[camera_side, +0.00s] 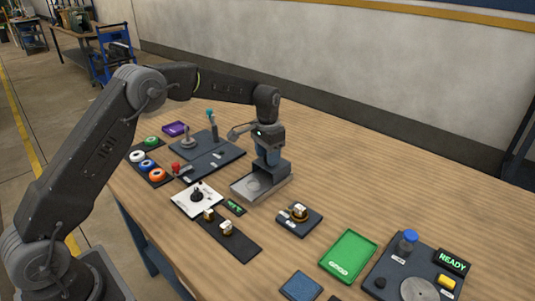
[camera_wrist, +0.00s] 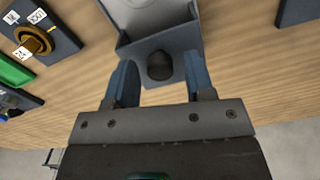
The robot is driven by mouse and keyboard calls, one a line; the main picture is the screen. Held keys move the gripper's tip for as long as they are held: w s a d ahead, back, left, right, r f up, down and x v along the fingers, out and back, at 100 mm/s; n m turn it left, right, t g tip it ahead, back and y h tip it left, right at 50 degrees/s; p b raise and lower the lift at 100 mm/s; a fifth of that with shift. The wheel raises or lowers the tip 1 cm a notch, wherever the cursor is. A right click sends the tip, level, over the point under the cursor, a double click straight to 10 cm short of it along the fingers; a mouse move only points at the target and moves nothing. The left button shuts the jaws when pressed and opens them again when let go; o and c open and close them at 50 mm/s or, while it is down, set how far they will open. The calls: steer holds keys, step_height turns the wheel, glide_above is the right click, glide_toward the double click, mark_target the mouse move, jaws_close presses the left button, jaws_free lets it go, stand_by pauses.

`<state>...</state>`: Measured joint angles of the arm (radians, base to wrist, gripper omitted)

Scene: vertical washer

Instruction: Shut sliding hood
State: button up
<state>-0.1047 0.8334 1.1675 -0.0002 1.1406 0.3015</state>
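The sliding hood (camera_side: 278,172) is a dark grey box-like cover on a light grey base (camera_side: 245,189). It sits over the right part of the base. The left part of the base is uncovered and shows a round light patch. My gripper (camera_side: 266,158) points down at the hood from above. In the wrist view, the hood (camera_wrist: 180,43) lies just beyond my gripper (camera_wrist: 159,72). A dark round knob (camera_wrist: 159,66) stands between the two blue fingers. The fingers are apart, with gaps visible on both sides of the knob. The fingertips are partly hidden in the side view.
A white plate with a black knob (camera_side: 197,195) and a dark panel with a lever (camera_side: 208,155) lie left of the base. A dark block with a brass part (camera_side: 299,214) and a green tray (camera_side: 348,256) lie in front. The table behind is clear.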

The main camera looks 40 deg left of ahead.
jaws_close()
stand_by(0.3)
steer(key=shift+s, duration=4.3)
steer(key=shift+o, duration=0.6)
jaws_free()
step_height(320, 180, up, 14)
